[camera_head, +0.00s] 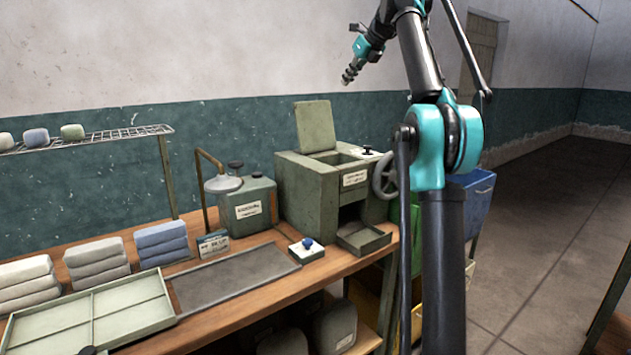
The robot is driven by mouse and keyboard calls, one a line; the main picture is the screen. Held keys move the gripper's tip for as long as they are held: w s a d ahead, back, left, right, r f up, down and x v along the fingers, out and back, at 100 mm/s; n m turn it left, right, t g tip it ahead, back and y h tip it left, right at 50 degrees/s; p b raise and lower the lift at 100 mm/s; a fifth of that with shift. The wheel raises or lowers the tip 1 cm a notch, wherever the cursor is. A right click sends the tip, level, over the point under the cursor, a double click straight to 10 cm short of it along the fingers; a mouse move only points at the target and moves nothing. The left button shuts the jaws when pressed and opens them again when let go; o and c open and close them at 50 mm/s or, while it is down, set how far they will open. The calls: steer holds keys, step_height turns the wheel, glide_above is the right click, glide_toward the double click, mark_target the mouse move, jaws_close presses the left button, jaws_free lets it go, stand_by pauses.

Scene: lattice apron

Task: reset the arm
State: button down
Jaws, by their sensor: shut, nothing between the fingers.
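My arm (436,150) rises at the right of the head camera view, with teal joints and dark grey links. Its upper part bends over to the left near the top edge, where part of it is cut off. My gripper (347,80) hangs at the end, pointing down and left, in front of the pale upper wall. It is shut and empty. It is high above the bench and touches nothing.
A wire shelf (110,135) hangs left.

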steer(key=s+d+f+n+g+h, duration=0.1)
steer(key=s+f+n, duration=0.35)
steer(key=f, duration=0.45)
steer(key=s+d+f+n+h, duration=0.1)
steer(key=s+f+n, duration=0.35)
steer(key=f, duration=0.45)
steer(key=s+d+f+n+g, duration=0.1)
steer(key=s+d+f+n, duration=0.15)
steer(key=f+n, duration=0.5)
steer(key=s+d+f+n+h, duration=0.1)
steer(key=s+f+n, duration=0.5)
steer(key=s+f, duration=1)
steer(key=s+d+f+n+g+h, duration=0.1)
steer(key=s+f+n, duration=0.5)
steer(key=s+f, duration=1.1)
steer(key=shift+s+d+f+h, duration=0.25)
steer(key=shift+s+d+h, duration=0.35)
steer(key=shift+s+d, duration=0.4)
